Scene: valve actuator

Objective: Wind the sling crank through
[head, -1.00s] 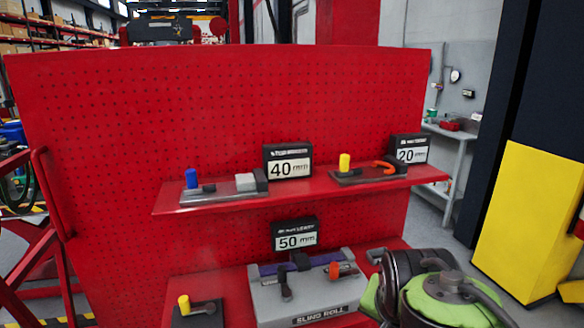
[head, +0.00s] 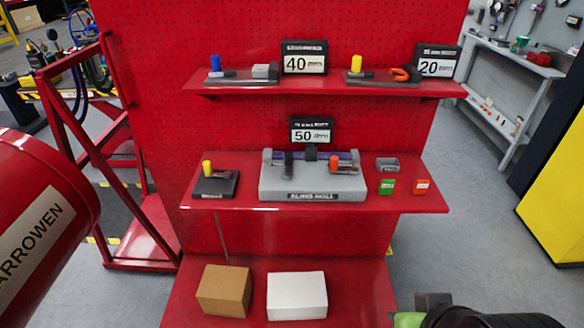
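The grey sling roll unit (head: 312,183), labelled "SLING ROLL", sits in the middle of the lower red shelf. A purple roll (head: 345,156) lies along its top. A crank with an orange-red knob (head: 334,163) stands at its right end; a dark lever (head: 288,164) stands at its left. I cannot tell whether the purple band is wound tight. Part of my green and dark arm shows at the bottom right corner, apart from the unit. My gripper's fingertips do not show.
On the lower shelf are a yellow-knobbed crank plate (head: 214,184), a grey bin (head: 387,164), a green block (head: 387,187) and a red block (head: 422,187). The upper shelf (head: 440,88) holds blue- and yellow-knobbed fixtures. A brown box (head: 223,291) and white box (head: 297,296) sit below. A red drum (head: 40,215) stands left.

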